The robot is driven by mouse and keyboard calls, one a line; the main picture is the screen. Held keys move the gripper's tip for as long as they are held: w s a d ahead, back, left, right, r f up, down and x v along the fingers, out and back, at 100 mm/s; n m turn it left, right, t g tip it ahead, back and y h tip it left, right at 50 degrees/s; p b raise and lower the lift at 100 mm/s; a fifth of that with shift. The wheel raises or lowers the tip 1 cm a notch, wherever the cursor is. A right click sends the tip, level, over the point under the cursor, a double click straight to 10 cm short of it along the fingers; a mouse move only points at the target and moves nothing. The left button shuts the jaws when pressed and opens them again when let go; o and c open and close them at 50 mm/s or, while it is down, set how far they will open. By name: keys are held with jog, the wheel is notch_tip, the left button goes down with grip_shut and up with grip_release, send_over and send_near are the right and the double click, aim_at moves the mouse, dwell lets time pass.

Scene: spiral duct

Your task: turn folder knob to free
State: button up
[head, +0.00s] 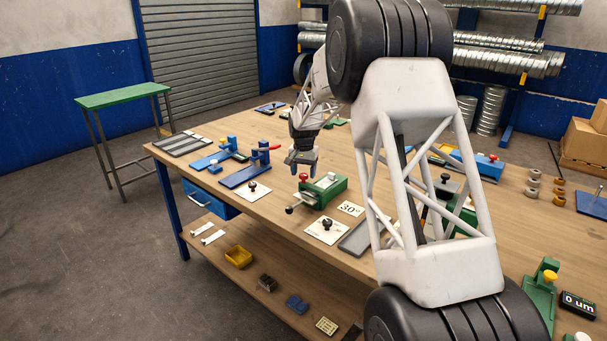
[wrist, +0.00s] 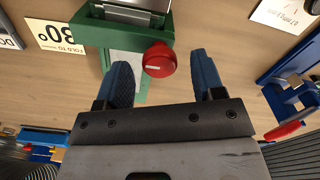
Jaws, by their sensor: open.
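The folder (head: 328,186) is a green-framed bench device with a metal bar, near the front edge of the table. Its red round knob (head: 303,177) sits at the left end; in the wrist view the knob (wrist: 159,60) shows a short pale mark lying roughly crosswise. My gripper (head: 300,171) points down, just above the knob. In the wrist view my gripper (wrist: 160,64) is open, with one blue finger on each side of the knob. The knob appears between the fingertips with gaps on both sides. I cannot tell how far above it the tips are.
A "30°" card (head: 350,208) lies right of the folder, and a plate with a black knob (head: 327,225) lies in front. A blue device with a red handle (head: 262,153) stands to the left. A white plate with a black knob (head: 252,188) lies near the table edge.

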jog(key=shift+f, duration=0.4)
jog(key=c, duration=0.9)
